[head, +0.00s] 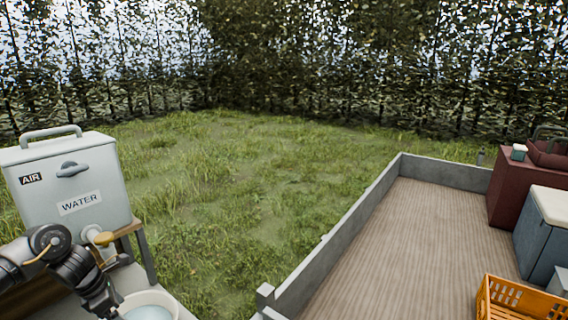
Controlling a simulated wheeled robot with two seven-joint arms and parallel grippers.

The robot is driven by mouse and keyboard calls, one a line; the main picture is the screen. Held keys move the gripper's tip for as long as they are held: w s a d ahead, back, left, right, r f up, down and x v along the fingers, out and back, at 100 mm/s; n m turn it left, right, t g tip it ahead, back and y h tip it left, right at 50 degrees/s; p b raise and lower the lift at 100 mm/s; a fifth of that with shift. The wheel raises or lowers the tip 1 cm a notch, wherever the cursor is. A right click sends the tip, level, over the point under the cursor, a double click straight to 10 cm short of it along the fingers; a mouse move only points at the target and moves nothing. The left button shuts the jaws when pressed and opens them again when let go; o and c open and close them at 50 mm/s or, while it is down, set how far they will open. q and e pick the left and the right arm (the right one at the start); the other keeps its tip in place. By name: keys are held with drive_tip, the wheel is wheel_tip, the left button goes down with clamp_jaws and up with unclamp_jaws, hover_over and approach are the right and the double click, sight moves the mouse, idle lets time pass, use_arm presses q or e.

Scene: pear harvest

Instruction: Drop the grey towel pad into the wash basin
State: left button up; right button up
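The wash basin (168,298) is a pale round bowl at the bottom left, cut off by the lower edge of the head view. Something grey-blue shows inside it; I cannot tell whether it is water or cloth. My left gripper (106,306) points down just left of the basin's rim. Its fingertips run into the bottom edge, so its opening and anything in it are hidden. I cannot make out the grey towel pad. My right gripper is out of view.
A pale water tank (98,178) with a tap (102,238) stands on a wooden stand (148,258) behind my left arm. At right is a walled wooden deck (400,255) with an orange crate (515,300), a blue-grey box (535,245) and a dark red cabinet (510,190). Grass lies between.

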use_arm(q)
drive_tip(key=s+d+r, duration=0.6)
drive_tip(key=s, duration=0.3)
drive_tip(key=shift+d+r, duration=0.2)
drive_tip(key=shift+d, duration=0.2)
